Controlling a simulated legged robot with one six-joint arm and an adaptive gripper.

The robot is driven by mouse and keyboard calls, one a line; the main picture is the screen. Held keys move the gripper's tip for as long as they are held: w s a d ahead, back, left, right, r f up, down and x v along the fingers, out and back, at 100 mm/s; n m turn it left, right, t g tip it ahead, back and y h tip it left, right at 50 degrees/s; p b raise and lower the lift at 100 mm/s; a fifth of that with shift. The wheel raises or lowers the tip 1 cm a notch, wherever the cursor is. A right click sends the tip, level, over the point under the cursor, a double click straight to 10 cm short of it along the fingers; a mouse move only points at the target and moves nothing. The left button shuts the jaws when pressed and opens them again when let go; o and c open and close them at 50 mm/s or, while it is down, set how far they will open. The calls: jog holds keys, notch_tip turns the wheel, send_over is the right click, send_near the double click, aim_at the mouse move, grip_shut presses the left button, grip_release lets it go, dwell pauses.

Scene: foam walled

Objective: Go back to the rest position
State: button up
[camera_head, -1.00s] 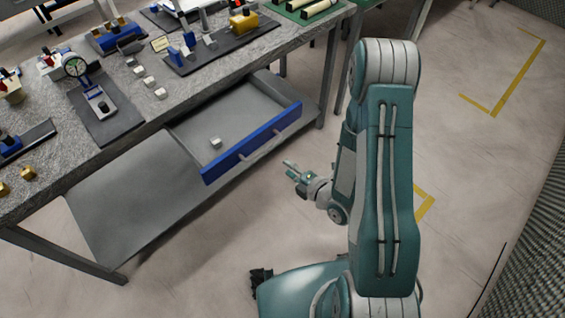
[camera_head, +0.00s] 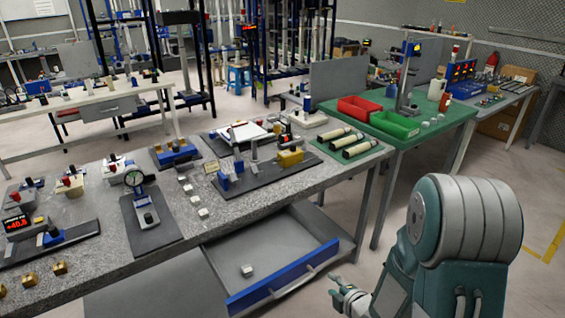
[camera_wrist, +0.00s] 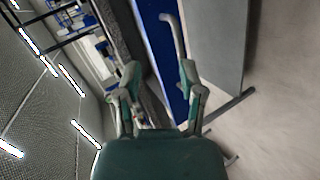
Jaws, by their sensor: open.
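My gripper (camera_head: 342,290) is at the lower middle of the head view, in the air just off the front right of an open drawer. In the wrist view my gripper (camera_wrist: 160,80) shows two fingers spread apart with nothing between them. The drawer's blue front (camera_head: 285,280) has a grey handle, and the drawer is pulled out under the stone-topped bench. A small light grey block (camera_head: 247,270) lies inside it. In the wrist view the blue drawer front (camera_wrist: 160,50) and its handle (camera_wrist: 175,35) are close beyond the fingers.
The stone bench (camera_head: 310,183) carries a dial gauge stand (camera_head: 143,205), several grey blocks and dark mats. A green table (camera_head: 440,135) with red and green bins stands behind it to the right. Bare floor (camera_head: 520,200) lies on the right.

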jog(key=s+d+r+m+g+h, duration=0.1)
jog(key=s+d+r+m+h, duration=0.15)
jog(key=r+m, duration=0.45)
jog(key=s+d+r+m+g+h, duration=0.1)
jog(key=s+d+r+m+h, duration=0.15)
jog(key=r+m, duration=0.45)
jog(key=s+a+r+m+g, duration=0.1)
jog(key=s+r+m+g, duration=0.1)
jog(key=s+r, duration=0.3)
jog(key=s+a+r+m+g, duration=0.1)
jog(key=s+r+m, duration=0.4)
jog(key=s, duration=0.6)
jog(key=shift+a+r+g, duration=0.4)
jog(key=shift+a+r, duration=0.05)
jog(key=shift+a, duration=0.15)
